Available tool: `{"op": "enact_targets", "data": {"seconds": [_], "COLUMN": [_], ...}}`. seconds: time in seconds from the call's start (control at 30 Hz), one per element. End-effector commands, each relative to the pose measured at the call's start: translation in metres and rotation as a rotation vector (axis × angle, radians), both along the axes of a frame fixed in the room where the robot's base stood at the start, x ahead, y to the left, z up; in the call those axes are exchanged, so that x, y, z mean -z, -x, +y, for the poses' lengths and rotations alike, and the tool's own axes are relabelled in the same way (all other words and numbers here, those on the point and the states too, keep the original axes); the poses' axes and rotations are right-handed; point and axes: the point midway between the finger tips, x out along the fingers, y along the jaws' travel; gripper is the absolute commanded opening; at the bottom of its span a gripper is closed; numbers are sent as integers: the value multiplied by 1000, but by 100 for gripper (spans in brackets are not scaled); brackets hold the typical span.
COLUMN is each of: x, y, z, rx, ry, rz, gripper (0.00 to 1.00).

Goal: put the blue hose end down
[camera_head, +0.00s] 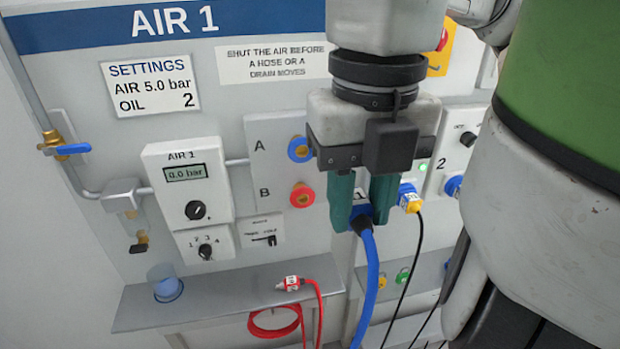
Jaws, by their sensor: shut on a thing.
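My gripper (361,205) is in front of the wall panel, its green fingers pointing down. It is shut on the blue hose end (361,213), and the blue hose (370,285) hangs down from it. The fingers hide part of the hose end. The hose end is above the height of the grey shelf (140,309) and to the right of the blue port A (299,149) and red port B (302,195). It appears apart from both ports.
A red hose end (289,283) lies on the shelf's right part, its hose hanging over the edge. A blue cup (165,283) stands at the shelf's left. The shelf between them is clear. A yellow-and-blue plug (409,198) with a black cable is right of my gripper.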

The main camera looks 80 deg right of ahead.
Motion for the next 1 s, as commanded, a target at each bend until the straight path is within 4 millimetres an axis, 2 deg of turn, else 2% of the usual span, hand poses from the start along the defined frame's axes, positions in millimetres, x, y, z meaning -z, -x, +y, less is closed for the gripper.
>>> {"op": "enact_targets", "data": {"seconds": [0.3, 0.47, 0.77, 1.0], "x": [0, 1, 13, 34], "y": [-2, -20, -93, -152], "z": [0, -3, -9, -10], "rx": [-15, -148, -685, -1125], "ry": [-1, -1, -3, -3], "rz": [0, 0, 0, 0], "gripper": [0, 0, 0, 0]}}
